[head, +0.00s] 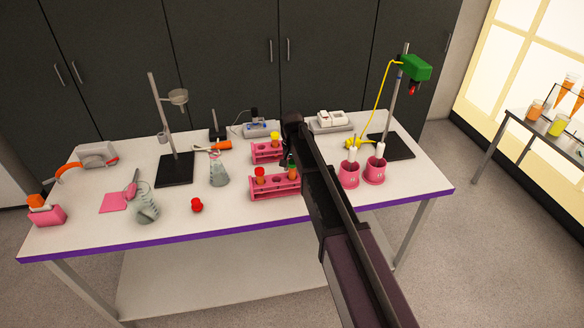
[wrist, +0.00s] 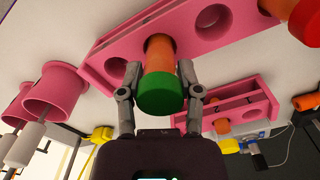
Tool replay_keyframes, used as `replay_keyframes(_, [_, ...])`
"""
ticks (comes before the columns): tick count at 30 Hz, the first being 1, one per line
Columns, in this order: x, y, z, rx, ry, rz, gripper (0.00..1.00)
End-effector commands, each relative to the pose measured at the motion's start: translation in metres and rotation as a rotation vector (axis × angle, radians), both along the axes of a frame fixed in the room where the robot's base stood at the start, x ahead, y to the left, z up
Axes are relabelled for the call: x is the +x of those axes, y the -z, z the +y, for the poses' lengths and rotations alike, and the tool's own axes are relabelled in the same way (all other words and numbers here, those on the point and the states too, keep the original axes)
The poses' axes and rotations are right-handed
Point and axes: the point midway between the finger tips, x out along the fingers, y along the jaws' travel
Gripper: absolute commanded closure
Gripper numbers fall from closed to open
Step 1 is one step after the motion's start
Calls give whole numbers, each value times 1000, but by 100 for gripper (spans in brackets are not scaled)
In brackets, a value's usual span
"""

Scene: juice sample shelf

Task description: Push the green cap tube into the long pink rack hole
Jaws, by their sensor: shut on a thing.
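The green cap tube (wrist: 158,96), with orange contents, is between the two fingers of my gripper (wrist: 160,70), which is shut on it. Its orange lower part meets the long pink rack (wrist: 95,48) at a hole between two empty holes in the wrist view. How deep it sits I cannot tell. In the head view the green cap (head: 291,164) shows at the right end of the long rack (head: 268,193), partly hidden by my arm.
A shorter pink rack (head: 258,156) with a yellow-capped tube (head: 274,138) stands just behind. Two pink cups (head: 349,180) holding white-handled items stand to the right. A flask (head: 219,172) and a red cap-like object (head: 197,205) are left.

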Motion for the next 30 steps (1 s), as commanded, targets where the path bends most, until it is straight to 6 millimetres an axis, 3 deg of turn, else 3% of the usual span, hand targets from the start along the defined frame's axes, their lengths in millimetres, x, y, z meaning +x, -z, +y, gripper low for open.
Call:
replay_keyframes(28, [0, 12, 1, 0, -1, 0, 100])
replay_keyframes(29, [0, 12, 1, 0, -1, 0, 46])
replay_keyframes(30, [0, 12, 1, 0, -1, 0, 34])
